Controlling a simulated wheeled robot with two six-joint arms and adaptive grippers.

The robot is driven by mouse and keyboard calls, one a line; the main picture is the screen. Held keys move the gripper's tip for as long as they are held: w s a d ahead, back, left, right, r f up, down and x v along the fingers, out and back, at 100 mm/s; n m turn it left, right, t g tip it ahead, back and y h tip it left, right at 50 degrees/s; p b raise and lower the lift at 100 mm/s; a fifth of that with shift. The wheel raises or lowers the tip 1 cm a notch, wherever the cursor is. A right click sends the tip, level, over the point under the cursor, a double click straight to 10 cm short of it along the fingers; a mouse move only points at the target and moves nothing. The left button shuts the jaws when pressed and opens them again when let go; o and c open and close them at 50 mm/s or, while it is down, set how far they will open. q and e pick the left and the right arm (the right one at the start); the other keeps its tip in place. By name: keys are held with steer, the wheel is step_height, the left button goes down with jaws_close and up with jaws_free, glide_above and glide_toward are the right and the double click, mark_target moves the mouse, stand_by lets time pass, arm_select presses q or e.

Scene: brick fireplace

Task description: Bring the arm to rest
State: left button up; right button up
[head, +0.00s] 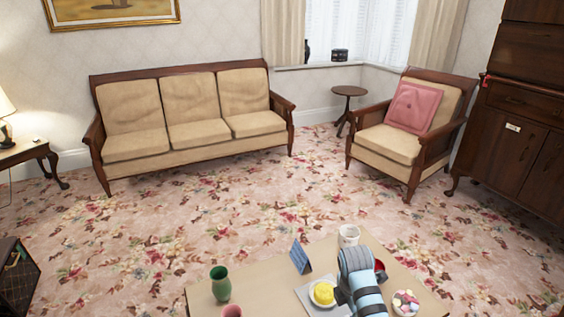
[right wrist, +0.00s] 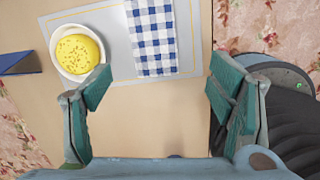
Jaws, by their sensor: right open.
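My right arm (head: 362,280) reaches over the low table (head: 258,287) in the head view, and its gripper cannot be made out clearly there. In the right wrist view my right gripper (right wrist: 160,68) has its two teal fingers wide apart with nothing between them. It is above the table, near a grey placemat (right wrist: 115,42) with a blue-and-white checked cloth (right wrist: 151,38). A white bowl with yellow contents (right wrist: 79,50) sits on the mat, just beyond the left finger. My left gripper is in neither view.
On the table stand a blue card (head: 300,257), a white mug (head: 348,235), a green vase (head: 220,284), a pink cup (head: 231,311), a red item (head: 380,270) and a bowl of pink and white pieces (head: 405,303). Open carpet lies between table and sofa (head: 190,110).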

steer(key=s+d+f+m, duration=0.2)
steer(key=s+f+m, duration=0.2)
steer(key=s+m, duration=0.3)
steer(key=s+r+m+t, duration=0.1)
steer(key=s+r+m, duration=0.1)
steer(key=s+m, duration=0.6)
steer(key=s+r+m+t, duration=0.2)
steer(key=s+r+m, duration=0.15)
steer(key=s, duration=0.85)
step_height(320, 180, down, 20)
steer(key=s+d+m+g, duration=0.1)
steer(key=d, duration=0.1)
steer(key=s+d+f+g, duration=0.1)
steer(key=s+f+g, duration=0.1)
steer(key=s+f, duration=1)
step_height(320, 180, up, 13)
steer(key=s+p, duration=0.2)
steer(key=p, duration=1.1)
steer(key=shift+s+a+f+y+p, duration=0.2)
steer(key=shift+s+a+y+p, duration=0.1)
steer(key=shift+y+p, duration=0.1)
